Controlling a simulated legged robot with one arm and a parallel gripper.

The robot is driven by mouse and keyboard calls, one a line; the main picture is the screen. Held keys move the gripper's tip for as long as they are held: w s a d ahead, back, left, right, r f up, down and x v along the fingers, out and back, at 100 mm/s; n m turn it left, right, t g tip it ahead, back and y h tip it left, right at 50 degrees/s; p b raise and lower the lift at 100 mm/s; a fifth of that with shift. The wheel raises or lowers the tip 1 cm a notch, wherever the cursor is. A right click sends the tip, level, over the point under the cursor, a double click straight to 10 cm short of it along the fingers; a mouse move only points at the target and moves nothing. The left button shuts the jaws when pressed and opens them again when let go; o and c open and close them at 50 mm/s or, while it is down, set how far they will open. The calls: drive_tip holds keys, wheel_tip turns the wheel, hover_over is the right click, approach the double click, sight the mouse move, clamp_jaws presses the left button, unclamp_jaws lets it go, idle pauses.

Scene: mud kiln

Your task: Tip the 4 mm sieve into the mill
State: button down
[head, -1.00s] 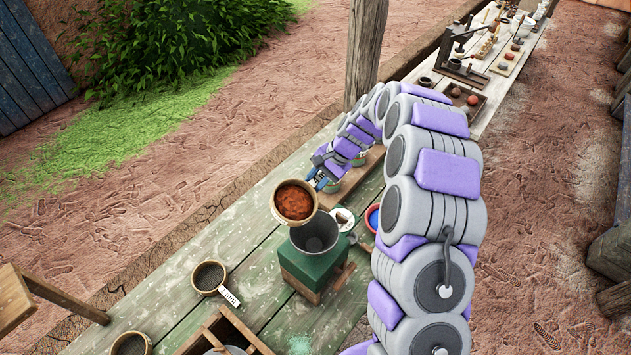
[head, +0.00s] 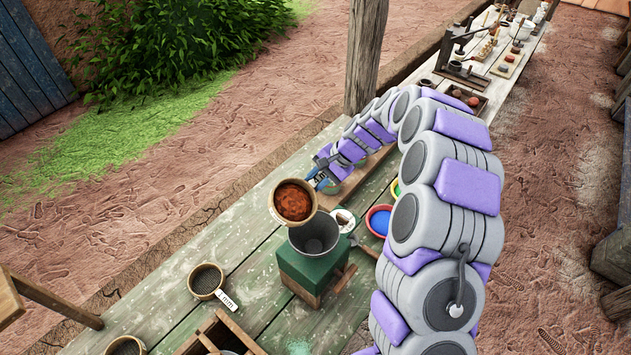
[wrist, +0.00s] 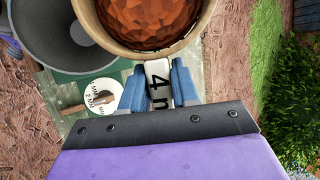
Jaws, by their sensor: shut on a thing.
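The 4 mm sieve (head: 293,202) is a round pale-rimmed sieve holding reddish-brown lumps. It also shows at the top of the wrist view (wrist: 150,45). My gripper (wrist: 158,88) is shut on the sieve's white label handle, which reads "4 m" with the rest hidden. The mill is a green box (head: 305,269) with a grey metal hopper (head: 317,236) on top. The sieve is up beside the hopper, at its upper left in the head view, and overlaps its rim in the picture. The hopper (wrist: 65,35) looks empty inside. The sieve looks roughly level.
A sieve marked with mm (head: 206,281) lies on the table at left, with another sieve (head: 126,346) at the bottom edge. A wooden divided box (head: 215,335) stands in front. A white dial (wrist: 95,97) is on the mill. A red-rimmed blue bowl (head: 379,221) sits right of the mill.

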drive_tip(key=shift+s+d+f+n+t+y+b, duration=0.15)
drive_tip(key=shift+f+t+y+b, duration=0.25)
drive_tip(key=shift+b, duration=1.3)
drive_tip(key=shift+s+f+n+t+y+b, duration=0.15)
drive_tip(key=shift+y+b, duration=0.45)
drive_tip(key=shift+b, duration=1.1)
drive_tip(key=shift+s+d+r+n+t+y+b, duration=0.15)
drive_tip(key=shift+t+y+b, duration=0.25)
drive_tip(key=shift+b, duration=1.05)
drive_tip(key=shift+w+d+r+n+t+y+b, duration=0.2)
drive_tip(key=shift+y+b, duration=0.3)
drive_tip(key=shift+b, duration=0.95)
drive_tip(key=shift+s+d+f+n+t+y+b, duration=0.1)
drive_tip(key=shift+s+d+n+t+y+b, duration=0.4)
drive_tip(key=shift+b, duration=1.3)
drive_tip(key=shift+f+m+t+y+b, duration=0.15)
drive_tip(key=shift+y+b, duration=0.6)
drive_tip(key=shift+b, duration=1)
drive_tip(key=shift+s+d+n+t+y+b, duration=0.35)
drive_tip(key=shift+y+b, duration=0.3)
drive_tip(key=shift+b, duration=1.15)
drive_tip(key=shift+w+a+r, duration=0.1)
